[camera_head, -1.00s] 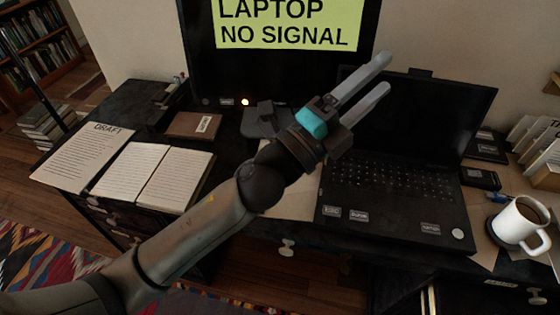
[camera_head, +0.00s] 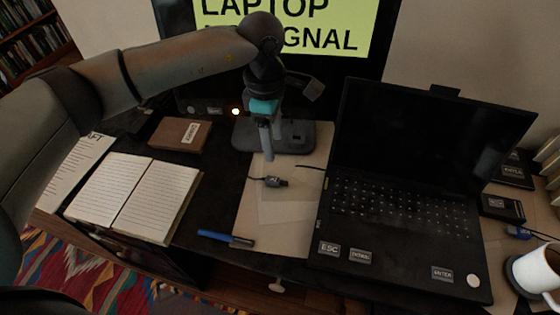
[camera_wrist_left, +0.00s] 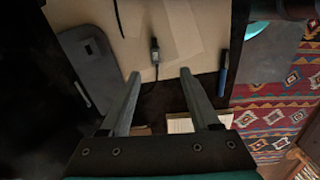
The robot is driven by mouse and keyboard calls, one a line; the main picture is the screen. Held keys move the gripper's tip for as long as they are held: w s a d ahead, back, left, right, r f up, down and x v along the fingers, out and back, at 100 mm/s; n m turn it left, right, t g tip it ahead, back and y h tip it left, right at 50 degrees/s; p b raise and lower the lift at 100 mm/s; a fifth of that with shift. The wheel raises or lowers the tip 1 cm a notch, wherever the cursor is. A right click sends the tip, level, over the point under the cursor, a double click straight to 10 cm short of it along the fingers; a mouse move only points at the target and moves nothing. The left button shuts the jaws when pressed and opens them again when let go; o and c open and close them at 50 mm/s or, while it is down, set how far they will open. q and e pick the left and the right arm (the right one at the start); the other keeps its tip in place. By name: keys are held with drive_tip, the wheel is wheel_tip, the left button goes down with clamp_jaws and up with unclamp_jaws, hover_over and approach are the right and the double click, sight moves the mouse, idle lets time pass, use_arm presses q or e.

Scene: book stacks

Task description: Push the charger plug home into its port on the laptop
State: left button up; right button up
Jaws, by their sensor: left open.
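The black laptop (camera_head: 405,215) stands open on the desk, right of centre in the head view, its screen dark. A small dark plug (camera_head: 275,182) lies on the tan paper left of the laptop, apart from it; in the wrist view it shows (camera_wrist_left: 155,52) just beyond the fingertips. A short thin dark line, perhaps cable, shows at the laptop's left edge. I cannot make out the port. My left gripper (camera_head: 270,156) points down above the paper, just behind the plug, open and empty; its two fingers (camera_wrist_left: 160,73) are spread in the wrist view. My right gripper is not in view.
A grey stand base (camera_head: 300,137) is behind the plug, below the monitor (camera_head: 370,25). A blue pen (camera_head: 225,239) lies at the paper's front edge. An open notebook (camera_head: 130,197) is left, a white mug (camera_head: 538,270) right. The paper around the plug is mostly clear.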

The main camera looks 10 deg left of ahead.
use_arm(q)
drive_tip(key=w+a, duration=0.1)
drive_tip(key=a, duration=0.1)
drive_tip(key=b, duration=0.1)
hover_over(270, 179)
drive_tip(key=shift+y, duration=0.4)
wheel_tip(270, 179, down, 8)
drive_tip(key=shift+s+a+f, duration=0.1)
drive_tip(key=shift+a+f, duration=0.05)
drive_tip(key=shift+f, duration=0.45)
drive_tip(key=shift+f+b, duration=0.35)
drive_tip(key=shift+f, duration=0.15)
wheel_tip(270, 179, down, 4)
drive_tip(key=shift+r+b, duration=0.15)
drive_tip(key=shift+b, duration=0.25)
drive_tip(key=shift+f, duration=0.45)
drive_tip(key=c, duration=0.7)
clamp_jaws()
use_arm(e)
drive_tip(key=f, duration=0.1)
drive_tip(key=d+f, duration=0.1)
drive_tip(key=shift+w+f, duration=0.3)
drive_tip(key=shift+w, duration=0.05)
